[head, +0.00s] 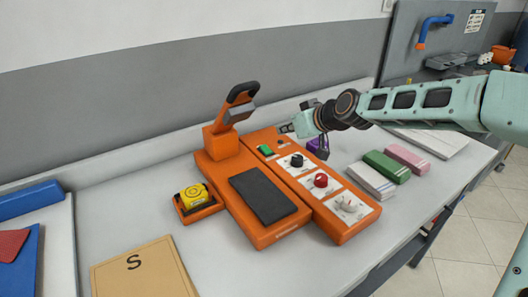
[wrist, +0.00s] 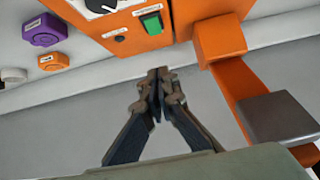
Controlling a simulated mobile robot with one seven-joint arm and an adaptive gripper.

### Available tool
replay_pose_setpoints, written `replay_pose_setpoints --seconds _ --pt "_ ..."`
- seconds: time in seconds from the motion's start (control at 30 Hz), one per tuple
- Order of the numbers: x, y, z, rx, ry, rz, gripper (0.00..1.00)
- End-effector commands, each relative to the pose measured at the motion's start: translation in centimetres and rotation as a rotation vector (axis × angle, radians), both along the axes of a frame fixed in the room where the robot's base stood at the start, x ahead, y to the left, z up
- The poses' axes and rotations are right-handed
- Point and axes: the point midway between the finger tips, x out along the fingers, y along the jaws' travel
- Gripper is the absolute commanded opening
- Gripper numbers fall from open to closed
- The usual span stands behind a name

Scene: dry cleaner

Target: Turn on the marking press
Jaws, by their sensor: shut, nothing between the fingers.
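The orange marking press (head: 213,164) stands on the table with its arm (head: 236,108) raised over a dark pad (head: 263,196). Its control panel (head: 332,228) carries a green switch (head: 265,150), a black knob (head: 297,160), a red knob (head: 320,181) and a white-plated control (head: 346,206). In the wrist view, the green switch (wrist: 152,22) lies beyond my fingertips, with a small dark round spot (wrist: 120,38) beside it. My gripper (head: 285,129) is shut and empty at the panel's far end. It also shows in the wrist view (wrist: 158,76), apart from the switch.
A yellow round item (head: 193,196) sits in an orange holder left of the press. A purple round item (head: 318,146) is beside the panel. White, green (head: 387,166) and pink (head: 407,157) folded stacks lie right. A brown "S" folder (head: 144,272) lies in front left.

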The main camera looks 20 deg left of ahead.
Motion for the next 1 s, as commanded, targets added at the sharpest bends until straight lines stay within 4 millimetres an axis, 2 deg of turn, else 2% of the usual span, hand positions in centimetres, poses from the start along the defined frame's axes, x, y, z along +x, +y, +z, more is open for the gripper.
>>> replay_pose_setpoints --seconds 0.03,0.33,0.67,1.0 --pt "0.1 -0.2 -0.4 0.004 -0.006 -0.001 0.0" --pt "0.0 -0.1 0.3 0.013 -0.011 0.006 0.0" --pt "0.2 0.2 0.1 0.013 -0.01 0.005 0.0" --pt "2.2 2.5 -2.0 0.014 -0.01 0.007 0.0"
